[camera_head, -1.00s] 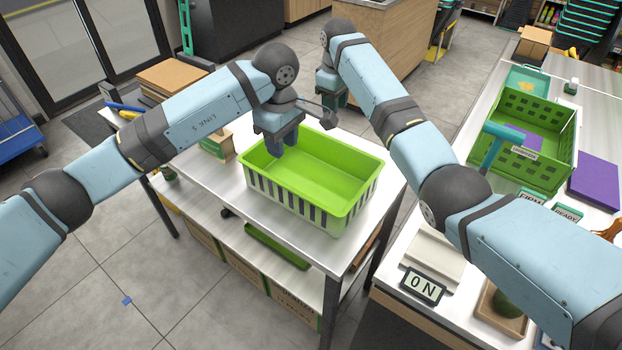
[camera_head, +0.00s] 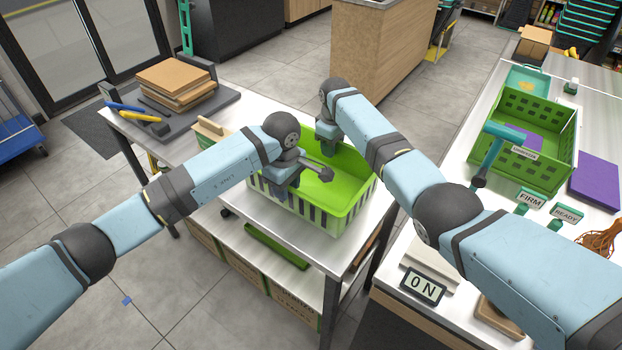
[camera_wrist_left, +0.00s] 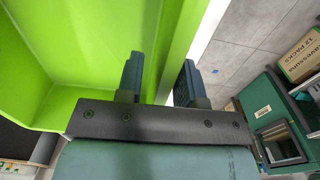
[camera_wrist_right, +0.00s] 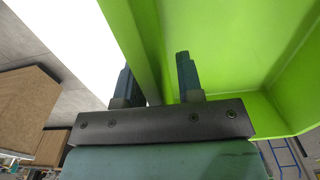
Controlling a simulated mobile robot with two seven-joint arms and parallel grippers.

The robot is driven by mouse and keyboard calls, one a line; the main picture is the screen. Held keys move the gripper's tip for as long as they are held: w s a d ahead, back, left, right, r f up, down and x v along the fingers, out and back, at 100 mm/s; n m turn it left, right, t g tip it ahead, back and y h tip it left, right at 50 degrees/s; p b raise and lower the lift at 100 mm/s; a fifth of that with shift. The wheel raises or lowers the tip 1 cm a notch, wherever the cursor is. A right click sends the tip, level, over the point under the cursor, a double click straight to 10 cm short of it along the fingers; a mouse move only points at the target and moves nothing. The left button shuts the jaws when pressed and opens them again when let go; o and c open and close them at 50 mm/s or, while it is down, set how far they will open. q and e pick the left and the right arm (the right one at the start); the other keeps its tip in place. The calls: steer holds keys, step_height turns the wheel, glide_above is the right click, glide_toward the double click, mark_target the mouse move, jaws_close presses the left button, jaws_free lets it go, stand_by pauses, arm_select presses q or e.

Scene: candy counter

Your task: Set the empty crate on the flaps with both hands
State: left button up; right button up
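The bright green crate (camera_head: 345,185) with dark stripes stands upright and empty on the metal table. My left gripper (camera_head: 280,190) is at its near left side. In the left wrist view the fingers (camera_wrist_left: 160,80) straddle a crate wall, one inside and one outside, with no clear grip. My right gripper (camera_head: 328,138) is at the crate's far side. In the right wrist view its fingers (camera_wrist_right: 156,80) also straddle a wall, with a gap visible. No part is clearly identifiable as the flaps; a stack of flat brown cardboard (camera_head: 175,80) lies at the table's back left.
The cardboard lies on a dark grey board (camera_head: 215,105) beside blue and yellow tools (camera_head: 135,112). A small cardboard box (camera_head: 210,130) stands between board and crate. The right counter holds a green perforated crate (camera_head: 520,140), a purple block (camera_head: 596,180) and signs.

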arm_select(q)
steer(key=shift+f, duration=0.15)
arm_select(e)
steer(key=shift+f, duration=0.15)
arm_select(q)
jaws_close()
arm_select(e)
jaws_close()
